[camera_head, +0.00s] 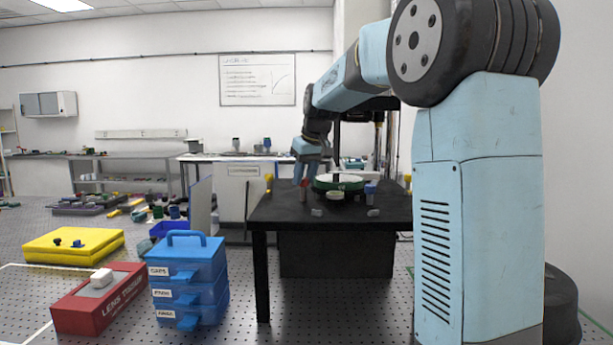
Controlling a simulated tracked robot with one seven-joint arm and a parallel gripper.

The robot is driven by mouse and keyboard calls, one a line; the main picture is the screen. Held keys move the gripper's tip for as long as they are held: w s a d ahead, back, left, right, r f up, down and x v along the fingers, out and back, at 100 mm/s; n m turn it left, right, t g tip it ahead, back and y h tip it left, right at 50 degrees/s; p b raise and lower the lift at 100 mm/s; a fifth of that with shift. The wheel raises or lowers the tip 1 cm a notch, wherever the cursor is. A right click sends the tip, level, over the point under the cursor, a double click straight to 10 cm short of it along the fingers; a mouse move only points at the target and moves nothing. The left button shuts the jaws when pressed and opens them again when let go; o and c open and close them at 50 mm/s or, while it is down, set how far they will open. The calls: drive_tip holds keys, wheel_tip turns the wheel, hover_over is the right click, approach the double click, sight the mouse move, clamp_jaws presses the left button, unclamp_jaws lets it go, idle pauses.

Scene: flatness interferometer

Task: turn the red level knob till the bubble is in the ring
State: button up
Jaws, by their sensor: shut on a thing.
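My gripper (304,178) points down at the left part of the black table (285,212). It is shut on a small red piece, which appears to be the red level knob (304,183); the fingers cover most of it. Right beside it on the table stands a round dark green stage with a pale top (338,182). A small pale round piece (335,195) sits at its front. I cannot make out the bubble or its ring at this distance.
A yellow piece (268,182) stands at the table's left edge. Small clear pieces (317,212) lie in front, and a blue cup (371,187) is right of the stage. Blue drawers (187,280), a red box (98,298) and a yellow case (74,245) are at left.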

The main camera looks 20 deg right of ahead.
drive_tip(key=shift+a+m+h, duration=0.1)
drive_tip(key=shift+m+h, duration=0.4)
drive_tip(key=shift+m, duration=0.8)
drive_tip(key=shift+a+m+h, duration=0.1)
drive_tip(key=shift+m+h, duration=0.4)
drive_tip(key=shift+m, duration=0.8)
drive_tip(key=o, duration=1)
drive_tip(key=shift+r, duration=0.1)
drive_tip(key=d+v, duration=0.1)
drive_tip(key=v, duration=1.2)
drive_tip(key=shift+s+a+r, duration=0.2)
drive_tip(key=shift+a, duration=0.3)
drive_tip(key=s+f, duration=0.7)
drive_tip(key=s, duration=0.3)
drive_tip(key=s+f+n+t, duration=0.1)
drive_tip(key=s+f, duration=0.7)
drive_tip(key=s, duration=0.3)
drive_tip(key=s+d+f, duration=0.1)
drive_tip(key=s+f, duration=0.6)
drive_tip(key=s, duration=0.3)
drive_tip(key=shift+s+f+n+y, duration=0.25)
drive_tip(key=shift+n+y, duration=0.15)
